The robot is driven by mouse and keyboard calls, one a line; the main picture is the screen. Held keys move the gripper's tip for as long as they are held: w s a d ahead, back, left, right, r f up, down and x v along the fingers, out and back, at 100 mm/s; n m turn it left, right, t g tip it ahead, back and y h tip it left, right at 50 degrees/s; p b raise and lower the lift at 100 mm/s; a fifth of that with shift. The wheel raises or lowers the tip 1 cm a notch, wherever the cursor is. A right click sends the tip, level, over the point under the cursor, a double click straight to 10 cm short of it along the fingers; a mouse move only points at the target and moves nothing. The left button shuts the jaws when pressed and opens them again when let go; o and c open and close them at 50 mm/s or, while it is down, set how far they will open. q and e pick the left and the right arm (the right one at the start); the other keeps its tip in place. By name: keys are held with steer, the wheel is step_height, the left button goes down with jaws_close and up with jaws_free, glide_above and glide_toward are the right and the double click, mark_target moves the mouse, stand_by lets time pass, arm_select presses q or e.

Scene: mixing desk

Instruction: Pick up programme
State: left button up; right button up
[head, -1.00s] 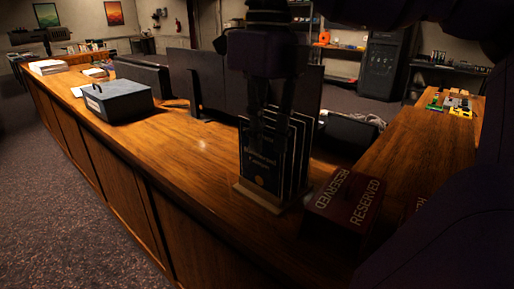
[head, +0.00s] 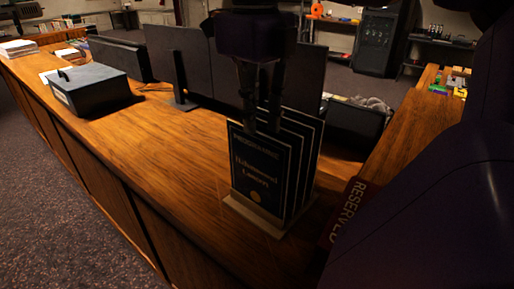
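Several dark programmes (head: 258,172) with pale edges and gold lettering stand upright, one behind another, in a light wooden holder (head: 255,216) on the desk. My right gripper (head: 262,126) points down at the top edges of the programmes, its two dark fingers apart with a gap between them. The fingertips overlap the top of the front programme in the picture; I cannot tell whether they touch it. No programme is lifted out of the holder. My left gripper is not in view.
The wooden desk (head: 150,150) is clear left of the holder. A dark box (head: 92,90) stands further left, with monitors (head: 180,60) behind. A red RESERVED sign (head: 345,212) stands close right of the holder, partly hidden by my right arm.

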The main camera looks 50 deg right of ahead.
mark_target(256, 136)
steer(key=f, duration=0.2)
steer(key=f+p, duration=0.1)
steer(key=f, duration=0.1)
steer(key=shift+w+d+f, duration=0.1)
steer(key=shift+d+f, duration=0.1)
steer(key=shift+f, duration=0.1)
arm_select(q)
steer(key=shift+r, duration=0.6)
arm_select(e)
steer(key=shift+f, duration=0.2)
jaws_close()
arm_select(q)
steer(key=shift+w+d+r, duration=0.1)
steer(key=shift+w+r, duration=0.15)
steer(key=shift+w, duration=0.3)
arm_select(e)
steer(key=shift+r, duration=0.15)
